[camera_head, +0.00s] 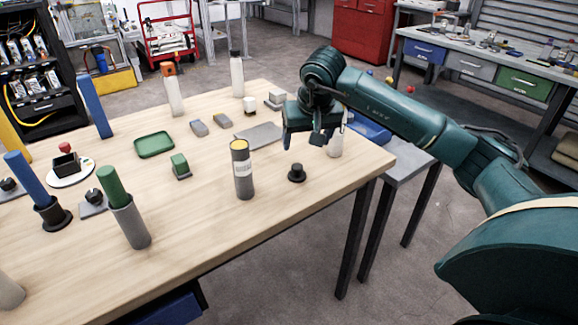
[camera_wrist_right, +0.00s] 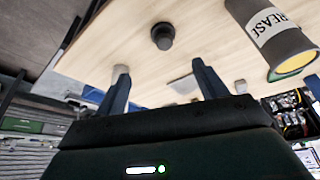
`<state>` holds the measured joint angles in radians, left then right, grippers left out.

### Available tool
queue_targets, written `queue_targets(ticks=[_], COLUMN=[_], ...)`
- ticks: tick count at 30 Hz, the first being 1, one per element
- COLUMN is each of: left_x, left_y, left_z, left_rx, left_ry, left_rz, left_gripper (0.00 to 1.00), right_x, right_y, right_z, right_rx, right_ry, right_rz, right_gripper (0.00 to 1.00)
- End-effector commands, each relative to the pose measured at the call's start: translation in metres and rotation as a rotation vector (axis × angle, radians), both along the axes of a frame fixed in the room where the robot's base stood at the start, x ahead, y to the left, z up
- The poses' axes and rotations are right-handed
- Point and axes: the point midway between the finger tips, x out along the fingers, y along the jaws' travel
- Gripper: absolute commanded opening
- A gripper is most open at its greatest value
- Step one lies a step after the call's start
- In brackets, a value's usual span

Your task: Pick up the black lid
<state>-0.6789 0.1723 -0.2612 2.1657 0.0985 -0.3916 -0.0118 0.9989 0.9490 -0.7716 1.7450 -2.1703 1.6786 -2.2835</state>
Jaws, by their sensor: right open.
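The black lid (camera_head: 296,173) is a small round cap with a raised knob. It sits on the wooden table (camera_head: 215,235) near its right front edge, to the right of a grey cylinder. In the right wrist view the lid (camera_wrist_right: 163,36) shows above and between the two fingertips, apart from them. My right gripper (camera_head: 303,138) is above the table, a little behind the lid in the head view. Its fingers (camera_wrist_right: 163,78) are spread with nothing between them. My left gripper is not in view.
A labelled grey cylinder (camera_head: 242,170) with a yellow top stands close left of the lid; the right wrist view shows its GREASE label (camera_wrist_right: 268,27). A green block (camera_head: 180,165), a green tray (camera_head: 154,145) and a grey plate (camera_head: 259,136) lie farther back.

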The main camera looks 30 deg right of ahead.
Motion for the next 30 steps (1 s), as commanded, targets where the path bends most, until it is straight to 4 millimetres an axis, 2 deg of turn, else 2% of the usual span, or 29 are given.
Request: queue_targets(ticks=[3, 9, 17, 24, 30], left_x=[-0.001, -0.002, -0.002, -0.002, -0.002], left_y=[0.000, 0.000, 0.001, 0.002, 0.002], left_z=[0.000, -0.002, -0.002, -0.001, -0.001], left_rx=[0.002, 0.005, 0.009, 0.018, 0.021], left_ry=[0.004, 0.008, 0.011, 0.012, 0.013], left_rz=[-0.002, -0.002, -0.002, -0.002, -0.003], left_gripper=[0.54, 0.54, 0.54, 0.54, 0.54], right_x=[0.007, 0.021, 0.029, 0.044, 0.047], right_y=[-0.001, -0.005, -0.005, -0.004, -0.006], right_z=[-0.024, -0.055, -0.073, -0.105, -0.113], right_rx=[0.003, 0.006, 0.007, 0.008, 0.005], right_ry=[0.008, 0.004, 0.004, 0.004, 0.002], right_rz=[0.000, 0.001, 0.001, -0.002, 0.001], right_gripper=[0.71, 0.71, 0.71, 0.71, 0.71])
